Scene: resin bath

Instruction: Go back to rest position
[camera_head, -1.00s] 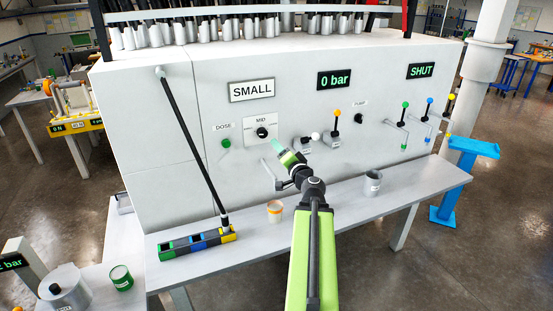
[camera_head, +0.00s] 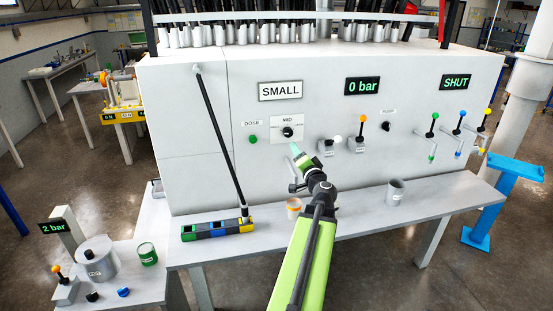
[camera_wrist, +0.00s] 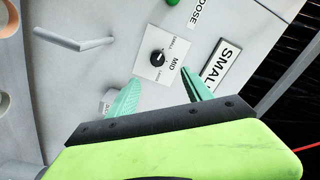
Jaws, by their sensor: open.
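My gripper (camera_head: 298,152) is in front of the white machine panel (camera_head: 210,118), just below the MID selector knob (camera_head: 287,132). In the wrist view its two green fingertips (camera_wrist: 160,92) stand apart with nothing between them. The MID knob (camera_wrist: 157,58) shows beyond the fingers, with its pointer partly readable and a gap to the fingertips. My gripper is empty. The "SMALL" sign (camera_head: 280,91) is above the knob.
A shelf (camera_head: 350,225) below the panel holds a cream cup (camera_head: 294,205), a grey cup (camera_head: 395,192) and a coloured block row (camera_head: 215,231). A side table at left holds a pot (camera_head: 97,262) and a green can (camera_head: 147,254). A blue stand (camera_head: 505,172) is at right.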

